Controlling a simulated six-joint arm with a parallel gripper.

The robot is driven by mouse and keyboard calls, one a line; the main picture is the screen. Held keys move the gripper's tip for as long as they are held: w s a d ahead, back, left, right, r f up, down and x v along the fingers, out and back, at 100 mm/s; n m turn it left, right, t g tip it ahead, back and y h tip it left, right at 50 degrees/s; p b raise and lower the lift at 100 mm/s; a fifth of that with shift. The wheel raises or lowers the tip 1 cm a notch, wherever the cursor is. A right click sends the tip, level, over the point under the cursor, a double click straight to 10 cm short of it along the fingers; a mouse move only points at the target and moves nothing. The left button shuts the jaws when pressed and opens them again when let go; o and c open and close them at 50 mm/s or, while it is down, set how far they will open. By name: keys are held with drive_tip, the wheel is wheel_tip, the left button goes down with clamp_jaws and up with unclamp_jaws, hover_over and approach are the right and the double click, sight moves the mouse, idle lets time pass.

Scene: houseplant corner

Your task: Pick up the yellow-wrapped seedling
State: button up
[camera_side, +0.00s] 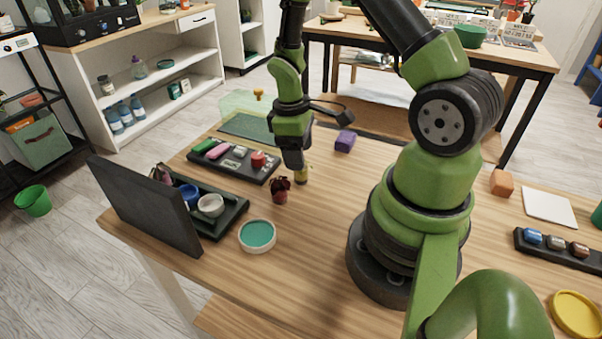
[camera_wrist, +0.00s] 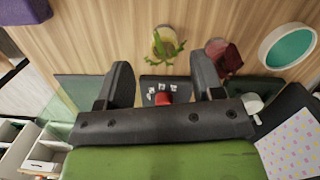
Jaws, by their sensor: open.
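The yellow-wrapped seedling (camera_wrist: 160,46) has a green leafy top and stands on the wooden table. In the side view only a bit of its yellow wrap (camera_side: 303,175) shows beside my gripper. My gripper (camera_side: 294,160) is above the table, pointing down, close over the seedling. In the wrist view my gripper's two fingers (camera_wrist: 160,68) are apart and empty. The seedling shows beyond the fingertips, in line with the gap between them. A dark-red seedling (camera_side: 280,189) stands close by, and it also shows in the wrist view (camera_wrist: 229,60).
A teal-topped white dish (camera_side: 258,236) lies in front. A black tray (camera_side: 246,175) of small items is at left, beside an open dark case (camera_side: 145,205) holding pots. A purple block (camera_side: 345,140) and a clear green box (camera_side: 254,104) lie behind.

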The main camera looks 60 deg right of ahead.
sight(301, 174)
drive_tip(key=f, duration=0.4)
drive_tip(key=shift+s+a+f, duration=0.2)
drive_tip(key=shift+s, duration=0.15)
drive_tip(key=c, duration=1)
drive_tip(key=shift+r, duration=0.15)
